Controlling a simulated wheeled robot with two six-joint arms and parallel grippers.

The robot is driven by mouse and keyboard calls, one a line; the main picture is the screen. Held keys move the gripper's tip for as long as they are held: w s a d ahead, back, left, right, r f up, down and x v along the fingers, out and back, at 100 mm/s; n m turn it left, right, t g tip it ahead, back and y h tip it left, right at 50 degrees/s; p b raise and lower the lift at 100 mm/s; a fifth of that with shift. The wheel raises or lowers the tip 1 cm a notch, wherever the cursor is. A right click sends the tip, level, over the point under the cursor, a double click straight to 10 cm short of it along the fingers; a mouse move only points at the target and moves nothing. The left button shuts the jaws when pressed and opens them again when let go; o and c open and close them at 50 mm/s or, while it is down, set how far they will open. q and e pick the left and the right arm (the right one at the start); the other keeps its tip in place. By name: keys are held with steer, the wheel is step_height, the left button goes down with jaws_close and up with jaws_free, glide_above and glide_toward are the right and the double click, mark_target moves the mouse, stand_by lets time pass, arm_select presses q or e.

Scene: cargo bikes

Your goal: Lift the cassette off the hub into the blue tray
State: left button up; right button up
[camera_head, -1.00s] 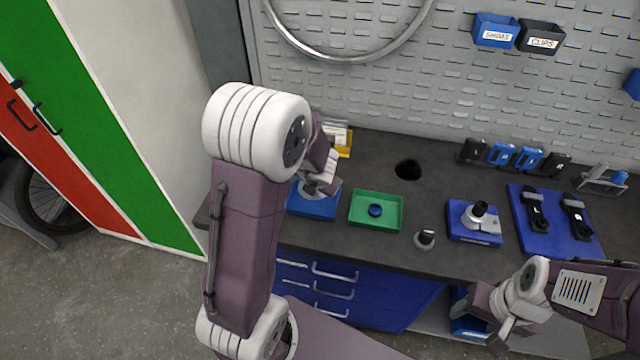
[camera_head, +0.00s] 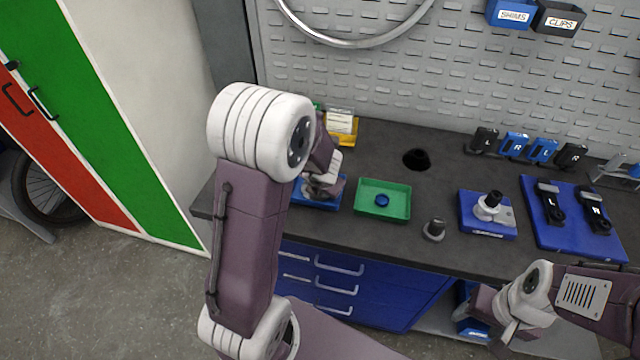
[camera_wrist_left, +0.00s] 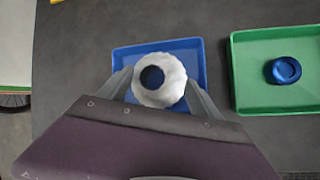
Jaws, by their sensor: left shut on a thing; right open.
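The cassette (camera_wrist_left: 160,80) is a pale, scalloped round piece with a dark centre. In the left wrist view it sits between the two fingers of my left gripper (camera_wrist_left: 160,88), which is shut on it. It is over the blue tray (camera_wrist_left: 190,48), whose walls show around it; I cannot tell whether it touches the floor. In the head view my left gripper (camera_head: 321,188) hides most of the blue tray (camera_head: 328,204). My right gripper (camera_head: 511,336) is open below the bench's front edge.
A green tray (camera_head: 403,213) with a blue round piece (camera_head: 382,200) is right of the blue tray. Blue drawers (camera_head: 345,290) are below.

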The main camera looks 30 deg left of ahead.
stand_by(0.8)
arm_select(q)
steer(key=o, duration=2.1)
steer(key=shift+s+f, duration=0.1)
steer(key=shift+s, duration=0.05)
steer(key=shift+d, duration=0.1)
steer(key=p+v, duration=0.5)
steer(key=v, duration=0.4)
